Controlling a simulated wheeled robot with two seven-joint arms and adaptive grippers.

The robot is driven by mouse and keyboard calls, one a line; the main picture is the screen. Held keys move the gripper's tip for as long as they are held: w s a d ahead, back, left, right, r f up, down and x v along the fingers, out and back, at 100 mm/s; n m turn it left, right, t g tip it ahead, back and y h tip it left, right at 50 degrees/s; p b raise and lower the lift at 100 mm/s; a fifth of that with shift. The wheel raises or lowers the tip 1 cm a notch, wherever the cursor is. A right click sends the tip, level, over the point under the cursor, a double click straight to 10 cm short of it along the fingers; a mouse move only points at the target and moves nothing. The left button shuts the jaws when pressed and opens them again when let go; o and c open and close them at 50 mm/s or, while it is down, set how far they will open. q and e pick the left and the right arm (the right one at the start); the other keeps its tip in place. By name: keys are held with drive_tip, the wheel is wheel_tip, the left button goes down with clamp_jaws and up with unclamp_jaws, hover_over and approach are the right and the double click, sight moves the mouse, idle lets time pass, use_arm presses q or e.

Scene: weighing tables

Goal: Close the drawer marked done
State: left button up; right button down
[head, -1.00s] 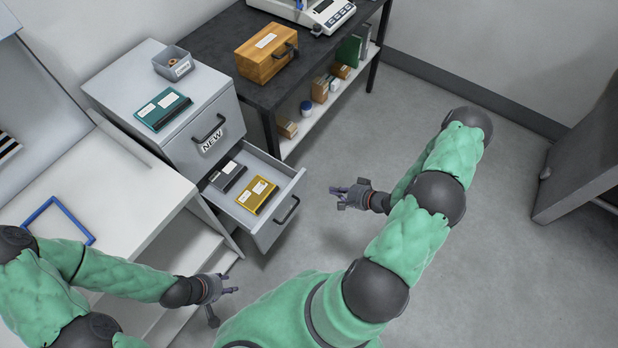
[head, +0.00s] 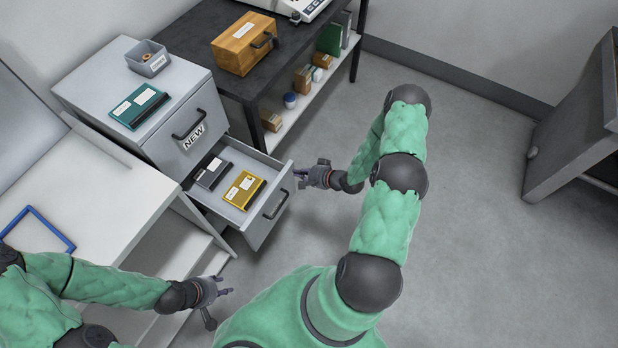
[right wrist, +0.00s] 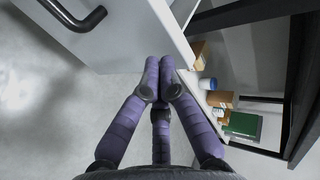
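The grey cabinet's lower drawer (head: 267,210) is pulled open in the head view, with a dark handle on its front. I cannot read any mark on it. A yellow boxed item (head: 243,189) and a dark grey one (head: 212,173) lie inside. The drawer front (right wrist: 125,32) and its handle (right wrist: 75,14) also show in the right wrist view. My right gripper (head: 305,174) is at the front's right end, its fingers together (right wrist: 159,62) and empty; I cannot tell whether they touch it. My left gripper (head: 220,304) is open and empty, in front of the white shelves.
The upper drawer marked NEW (head: 193,137) is shut. A teal boxed item (head: 139,105) and a grey bin (head: 147,62) stand on the cabinet. A dark table (head: 200,40) with a wooden box (head: 244,47) is behind. A white desk (head: 110,190) is left.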

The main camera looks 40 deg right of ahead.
use_arm(q)
drive_tip(key=shift+f, duration=0.15)
use_arm(e)
drive_tip(key=shift+w+a, duration=0.2)
drive_tip(key=shift+w, duration=0.3)
